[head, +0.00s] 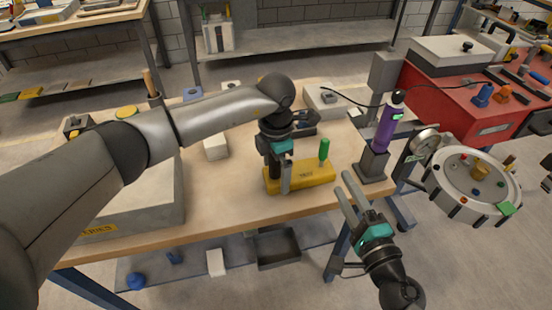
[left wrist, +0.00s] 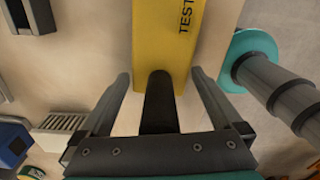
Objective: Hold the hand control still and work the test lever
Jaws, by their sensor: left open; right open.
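A yellow block (head: 305,177) marked TEST lies on the bench; its end also shows in the left wrist view (left wrist: 166,40). A green-topped upright lever (head: 324,149) stands at its right part. My left gripper (head: 286,186) is open at the block's left end. In the left wrist view a black post (left wrist: 159,105) stands between its fingers, with gaps on both sides. A purple hand control (head: 384,130) with a black top and cable stands upright in a dark holder (head: 372,163). My right gripper (head: 346,190) is open and empty, below and left of that holder.
A red cabinet (head: 480,118) is behind. A large grey box (head: 150,200) fills the bench's left end. Bare bench surface lies in front of the yellow block.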

